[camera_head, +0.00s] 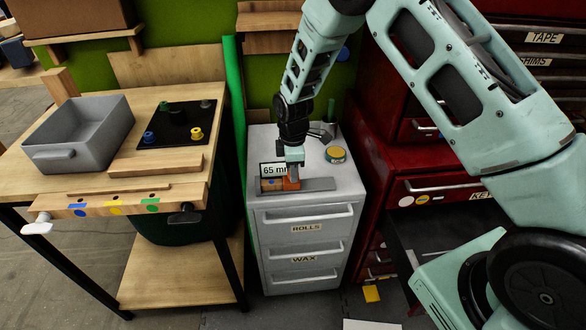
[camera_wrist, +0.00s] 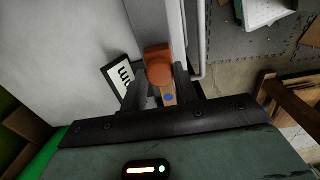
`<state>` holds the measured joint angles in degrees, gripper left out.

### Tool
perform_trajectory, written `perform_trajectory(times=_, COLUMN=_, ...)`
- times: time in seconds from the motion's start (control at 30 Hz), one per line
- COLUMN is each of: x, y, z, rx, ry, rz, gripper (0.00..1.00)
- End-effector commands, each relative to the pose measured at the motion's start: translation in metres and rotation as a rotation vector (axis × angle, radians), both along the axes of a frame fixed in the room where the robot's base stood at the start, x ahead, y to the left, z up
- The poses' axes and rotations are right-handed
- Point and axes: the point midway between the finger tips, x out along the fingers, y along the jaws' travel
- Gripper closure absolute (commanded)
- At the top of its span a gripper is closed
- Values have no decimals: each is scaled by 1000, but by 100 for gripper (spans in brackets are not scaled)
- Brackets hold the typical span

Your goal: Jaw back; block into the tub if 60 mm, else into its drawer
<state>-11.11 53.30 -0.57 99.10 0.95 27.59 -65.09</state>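A wooden block (camera_wrist: 168,97) with a blue dot lies in the gauge on top of the grey cabinet. It also shows in the head view (camera_head: 272,184), beside the orange jaw (camera_head: 291,184). The gauge's readout (camera_head: 274,170) reads 65 mm. My gripper (camera_head: 293,168) points down over the gauge. In the wrist view its dark fingers lie close on both sides of the orange jaw (camera_wrist: 158,67) and look shut on it. A grey open tub (camera_head: 123,119) stands on the wooden bench and looks empty. The drawers ROLLS (camera_head: 306,216) and WAX (camera_head: 304,250) are shut.
A dark board with coloured pegs (camera_head: 177,124) lies beside the tub. A red cabinet (camera_head: 440,185) with labelled drawers stands close on the right. A green post (camera_head: 233,100) rises between bench and grey cabinet.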

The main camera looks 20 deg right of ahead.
Motion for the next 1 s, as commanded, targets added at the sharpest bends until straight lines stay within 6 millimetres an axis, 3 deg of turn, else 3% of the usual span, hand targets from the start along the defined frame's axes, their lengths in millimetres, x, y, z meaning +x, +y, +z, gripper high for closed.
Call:
perform_trajectory(times=0.03, x=0, y=0, z=0, rx=0, ry=0, rz=0, gripper=85)
perform_trajectory(times=0.1, x=0, y=0, z=0, rx=0, ry=0, rz=0, gripper=100)
perform_trajectory(times=0.4, x=-4, y=-18, z=1, rx=0, ry=0, rz=-3, gripper=100)
perform_trajectory(times=0.67, x=-5, y=-20, z=0, rx=-3, ry=2, rz=-1, gripper=100)
perform_trajectory(times=0.7, x=-5, y=-21, z=0, rx=-3, ry=2, rz=-1, gripper=63)
perform_trajectory(times=0.77, x=-5, y=-21, z=0, rx=-3, ry=2, rz=-2, gripper=49)
perform_trajectory(times=1.0, x=-5, y=-19, z=0, rx=-1, ry=0, rz=-1, gripper=49)
